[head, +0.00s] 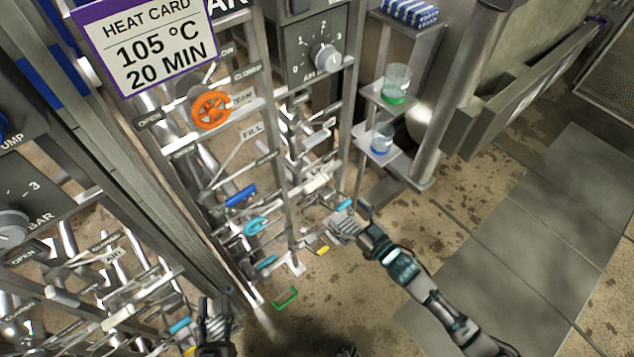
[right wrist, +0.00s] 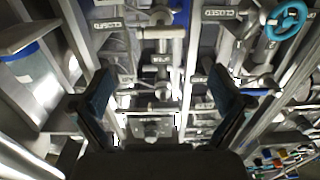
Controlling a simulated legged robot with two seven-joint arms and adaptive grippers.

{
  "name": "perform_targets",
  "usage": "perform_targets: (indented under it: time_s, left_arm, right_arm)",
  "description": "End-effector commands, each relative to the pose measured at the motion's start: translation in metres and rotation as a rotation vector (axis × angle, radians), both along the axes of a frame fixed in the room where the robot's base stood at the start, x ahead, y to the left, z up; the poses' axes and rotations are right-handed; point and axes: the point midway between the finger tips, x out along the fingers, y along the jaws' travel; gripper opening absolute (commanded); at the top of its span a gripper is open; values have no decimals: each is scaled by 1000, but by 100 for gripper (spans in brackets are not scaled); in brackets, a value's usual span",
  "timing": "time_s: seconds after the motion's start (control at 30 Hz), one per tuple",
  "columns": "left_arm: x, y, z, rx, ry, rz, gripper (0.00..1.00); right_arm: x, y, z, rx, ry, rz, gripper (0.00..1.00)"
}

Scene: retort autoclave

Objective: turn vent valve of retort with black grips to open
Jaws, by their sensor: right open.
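The retort's valve panel (head: 275,150) fills the middle of the head view. It carries an orange wheel (head: 211,108) by a label ending in "EAM", a blue lever (head: 240,195) and a cyan wheel (head: 256,225). I cannot read a vent label or make out black grips. My right gripper (head: 352,222) is beside the panel's lower right. In the right wrist view my right gripper (right wrist: 162,100) is open, with grey pipes and a pale crossbar (right wrist: 160,33) beyond its fingers. My left gripper (head: 213,322) is at the bottom, left of centre; its jaws are unclear.
A heat card (head: 150,45) reading 105 °C, 20 MIN hangs upper left. A gauge dial (head: 322,57) sits above the valves. Shelves with a green-bottomed beaker (head: 396,84) and a blue-bottomed beaker (head: 381,138) stand right. Another pipe panel (head: 70,290) is at left. Floor at right is open.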

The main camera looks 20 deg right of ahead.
Motion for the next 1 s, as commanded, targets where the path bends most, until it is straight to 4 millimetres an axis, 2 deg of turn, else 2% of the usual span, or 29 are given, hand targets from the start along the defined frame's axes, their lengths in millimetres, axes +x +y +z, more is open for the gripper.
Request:
perform_targets:
  time_s: [0.03,0.3,0.5,0.7,0.97,1.0]
  left_arm:
    - [-1,0,1,-13,-34,0,40]
    - [-18,2,29,-89,-271,3,40]
    - [-34,5,46,-142,-425,7,40]
    - [-44,8,54,-167,-502,10,40]
    - [-45,8,56,-170,-514,10,40]
    - [-45,8,56,-170,-513,10,40]
  right_arm:
    - [12,4,-3,1,0,0,100]
    - [70,26,-4,0,1,0,100]
    - [103,38,-4,-1,3,-1,100]
    - [117,43,-2,-1,2,-1,100]
    - [119,44,-1,-2,2,0,100]
    - [119,44,-1,-2,2,0,98]
